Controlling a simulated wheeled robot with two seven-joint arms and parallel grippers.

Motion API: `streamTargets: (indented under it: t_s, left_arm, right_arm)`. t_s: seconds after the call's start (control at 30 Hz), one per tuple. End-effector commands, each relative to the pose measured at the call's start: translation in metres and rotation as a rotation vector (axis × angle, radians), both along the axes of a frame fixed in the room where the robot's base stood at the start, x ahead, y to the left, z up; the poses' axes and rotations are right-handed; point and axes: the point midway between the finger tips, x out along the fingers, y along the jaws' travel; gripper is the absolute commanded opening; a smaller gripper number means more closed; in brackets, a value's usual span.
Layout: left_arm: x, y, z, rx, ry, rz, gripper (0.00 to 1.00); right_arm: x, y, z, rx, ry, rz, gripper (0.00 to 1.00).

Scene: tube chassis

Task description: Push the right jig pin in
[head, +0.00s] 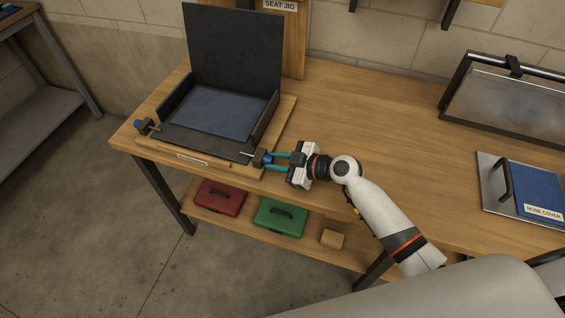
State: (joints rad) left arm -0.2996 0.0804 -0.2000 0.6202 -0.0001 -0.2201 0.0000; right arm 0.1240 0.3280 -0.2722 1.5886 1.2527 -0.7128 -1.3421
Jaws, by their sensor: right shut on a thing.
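The seat jig (213,148) stands on the left part of the wooden bench, with a dark upright back panel and a blue seat surface between dark side walls. The right jig pin (259,158), with a blue knob, is at its front right corner. My right gripper (268,161) reaches in from the right, its teal fingers shut on that pin's knob. The fingers partly cover the knob, and how deep the pin sits is too small to tell. The left jig pin (141,126), also blue-knobbed, is at the front left corner. My left gripper is not in view.
A blue nose cover (537,189) with a dark handle lies at the right, below a framed clear panel (510,100). The bench middle (370,135) is clear. Red (219,197) and green (280,216) cases and a small wooden block (332,238) sit on the lower shelf.

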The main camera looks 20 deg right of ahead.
Motion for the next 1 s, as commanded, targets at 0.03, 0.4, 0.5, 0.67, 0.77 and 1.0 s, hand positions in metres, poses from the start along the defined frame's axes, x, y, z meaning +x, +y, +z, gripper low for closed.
streamTargets:
  t_s: [0.03,0.4,0.5,0.67,0.77,1.0]
  left_arm:
    - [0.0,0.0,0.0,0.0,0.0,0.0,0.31]
    - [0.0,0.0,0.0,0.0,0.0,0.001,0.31]
    - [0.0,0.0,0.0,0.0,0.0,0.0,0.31]
    - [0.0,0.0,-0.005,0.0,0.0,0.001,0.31]
    - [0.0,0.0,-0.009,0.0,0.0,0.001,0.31]
    - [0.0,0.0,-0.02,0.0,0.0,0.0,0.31]
  right_arm:
    - [0.0,0.002,0.002,0.005,-0.002,0.001,0.0]
    - [0.0,0.001,0.001,0.003,-0.001,0.001,0.46]
    - [-0.001,-0.001,0.001,0.002,-0.001,0.001,0.46]
    - [-0.012,-0.015,0.006,0.0,-0.002,0.0,0.46]
    - [-0.025,-0.029,0.012,-0.003,-0.001,0.002,0.46]
    - [-0.056,-0.063,0.031,-0.002,-0.001,0.003,0.46]
